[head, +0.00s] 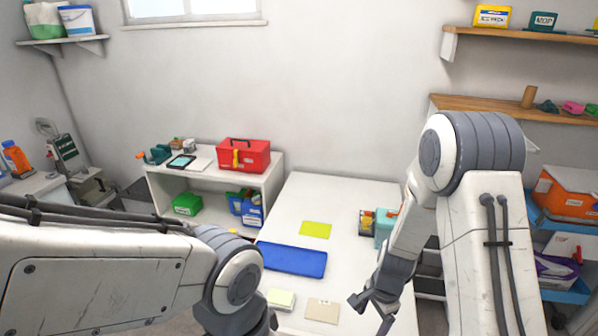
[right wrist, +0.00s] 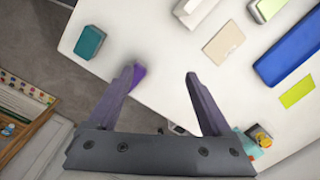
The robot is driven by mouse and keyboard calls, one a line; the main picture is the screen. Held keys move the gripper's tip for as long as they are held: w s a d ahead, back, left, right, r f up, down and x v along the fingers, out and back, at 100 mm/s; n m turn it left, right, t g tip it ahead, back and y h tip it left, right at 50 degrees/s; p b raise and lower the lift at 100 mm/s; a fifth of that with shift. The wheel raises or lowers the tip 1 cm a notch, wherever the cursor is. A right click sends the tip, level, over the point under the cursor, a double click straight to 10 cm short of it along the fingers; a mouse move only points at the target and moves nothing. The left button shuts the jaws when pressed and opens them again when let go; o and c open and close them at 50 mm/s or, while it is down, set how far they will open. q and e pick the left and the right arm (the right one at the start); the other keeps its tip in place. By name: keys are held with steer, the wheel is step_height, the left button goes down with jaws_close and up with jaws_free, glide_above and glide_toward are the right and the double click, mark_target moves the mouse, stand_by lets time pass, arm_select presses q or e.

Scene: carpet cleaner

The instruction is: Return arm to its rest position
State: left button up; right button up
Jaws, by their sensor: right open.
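My right arm (head: 480,230) comes in at the right of the head view, its forearm bent down over the white table (head: 345,200). My right gripper (head: 372,312) hangs over the table's near right part. In the right wrist view the right gripper (right wrist: 163,75) has its two fingers spread apart, with nothing between them but table top and edge. A purple patch (right wrist: 139,76) shows beside its left fingertip; I cannot tell what it is. My left arm (head: 110,265) crosses the lower left of the head view; its gripper is out of frame.
On the table lie a blue mat (head: 292,259), a yellow-green card (head: 315,230), a beige card (head: 322,311) and a pale pad (head: 281,299). A teal box (right wrist: 89,42) is near a table corner. A red toolbox (head: 243,156) stands on a low shelf. Shelves line the right wall.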

steer(key=s+a+r+n+b, duration=0.2)
steer(key=s+a+r+n, duration=0.1)
steer(key=a+r+n, duration=0.4)
steer(key=s+a+r+n+b, duration=0.2)
steer(key=s+a+r+n, duration=0.1)
steer(key=s+n, duration=0.4)
steer(key=s+a+r+n+b, duration=0.1)
steer(key=s+a+r+n, duration=0.2)
steer(key=s+n, duration=0.4)
steer(key=s+r, duration=0.1)
steer(key=s, duration=0.1)
steer(key=shift+s+a+b, duration=0.25)
steer(key=shift+s+b, duration=0.1)
steer(key=shift+r, duration=0.1)
